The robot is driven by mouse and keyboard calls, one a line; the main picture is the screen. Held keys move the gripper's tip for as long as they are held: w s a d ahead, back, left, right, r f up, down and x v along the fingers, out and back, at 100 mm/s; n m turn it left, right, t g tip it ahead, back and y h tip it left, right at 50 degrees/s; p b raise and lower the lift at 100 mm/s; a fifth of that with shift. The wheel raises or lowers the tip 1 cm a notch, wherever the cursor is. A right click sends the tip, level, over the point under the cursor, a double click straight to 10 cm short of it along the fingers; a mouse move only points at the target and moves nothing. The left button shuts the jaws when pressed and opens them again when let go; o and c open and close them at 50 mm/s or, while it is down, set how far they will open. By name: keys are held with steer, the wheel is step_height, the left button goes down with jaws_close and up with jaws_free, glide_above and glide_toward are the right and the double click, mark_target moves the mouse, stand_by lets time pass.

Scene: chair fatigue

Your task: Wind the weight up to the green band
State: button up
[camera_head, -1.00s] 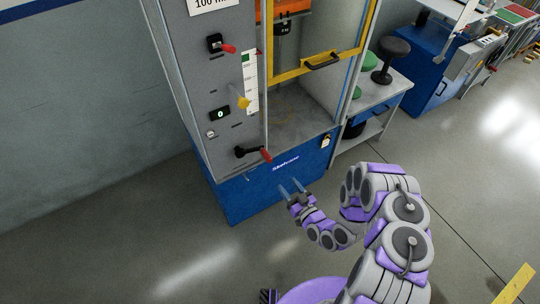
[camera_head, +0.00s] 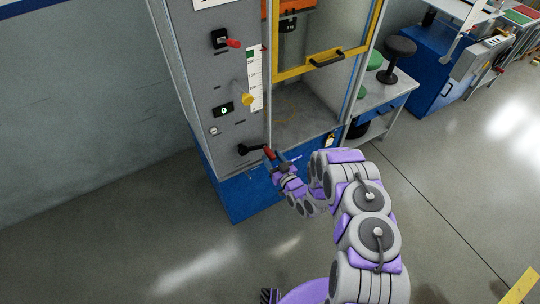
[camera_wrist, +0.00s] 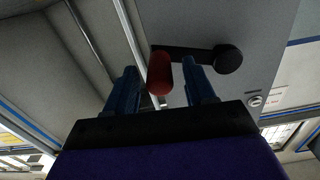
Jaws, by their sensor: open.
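The black crank arm (camera_head: 252,149) with a red grip (camera_head: 269,153) sits low on the grey panel, its red end pointing right. My gripper (camera_head: 275,163) is at the red grip in the head view. In the wrist view, my open gripper (camera_wrist: 159,68) has its two blue fingers on either side of the red grip (camera_wrist: 160,74), not visibly closed on it. The crank's black hub (camera_wrist: 228,58) is to the right. A white scale (camera_head: 256,85) carries a green band (camera_head: 251,55) near its top. A black weight (camera_head: 288,26) hangs below an orange part (camera_head: 290,8).
A yellow-framed guard door (camera_head: 327,60) is to the right. A bench (camera_head: 385,100) with stools stands beyond. Open floor lies in front.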

steer(key=shift+x, duration=1.25)
steer(key=shift+c, duration=0.3)
jaws_close()
